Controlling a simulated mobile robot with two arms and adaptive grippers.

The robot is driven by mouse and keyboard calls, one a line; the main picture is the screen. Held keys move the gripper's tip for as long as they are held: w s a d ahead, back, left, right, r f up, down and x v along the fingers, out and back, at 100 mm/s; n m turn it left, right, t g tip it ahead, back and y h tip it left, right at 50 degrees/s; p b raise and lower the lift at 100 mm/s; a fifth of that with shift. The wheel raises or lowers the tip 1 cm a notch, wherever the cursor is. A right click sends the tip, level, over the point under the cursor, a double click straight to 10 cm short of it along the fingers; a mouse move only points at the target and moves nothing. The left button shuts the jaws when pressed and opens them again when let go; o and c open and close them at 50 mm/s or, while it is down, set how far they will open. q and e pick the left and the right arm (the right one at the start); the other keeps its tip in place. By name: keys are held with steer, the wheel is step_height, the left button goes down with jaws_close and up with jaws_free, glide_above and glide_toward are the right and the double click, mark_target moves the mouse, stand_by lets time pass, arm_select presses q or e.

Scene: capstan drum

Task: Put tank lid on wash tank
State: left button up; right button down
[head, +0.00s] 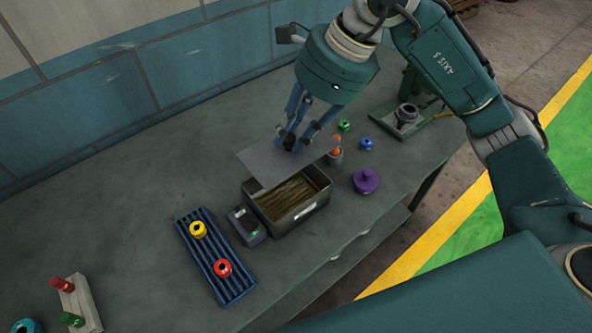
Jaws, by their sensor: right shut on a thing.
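The wash tank (319,206) is an open grey box on the bench, with brownish liquid or a ribbed floor showing inside. The tank lid (262,163) is a flat grey plate with a dark knob. My right gripper (291,143) is shut on the lid's knob and holds the lid above the tank's back edge. The lid is shifted toward the back, so most of the tank opening shows. I cannot tell how high the lid is above the rim. My left gripper is not in view.
A small dark box (247,225) stands just left of the tank. A blue ribbed rack (215,255) holds a yellow ring (198,230) and a red ring (222,268). A purple knobbed part (365,181) and an orange-handled cup (336,155) stand right of the tank.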

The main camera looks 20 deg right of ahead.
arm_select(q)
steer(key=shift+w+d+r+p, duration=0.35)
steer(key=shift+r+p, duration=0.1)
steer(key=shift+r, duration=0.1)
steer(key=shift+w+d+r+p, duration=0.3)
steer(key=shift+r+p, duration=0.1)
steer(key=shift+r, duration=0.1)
arm_select(e)
step_height(320, 180, down, 12)
steer(key=shift+d+f, duration=0.15)
steer(key=shift+f, duration=0.05)
steer(key=shift+f+b, duration=0.2)
steer(key=shift+b, duration=0.1)
steer(key=c, duration=1.5)
jaws_free()
steer(key=shift+r, duration=0.1)
steer(key=shift+c, duration=0.2)
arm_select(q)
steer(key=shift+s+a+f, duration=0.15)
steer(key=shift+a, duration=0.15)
arm_select(e)
steer(key=shift+r, duration=0.1)
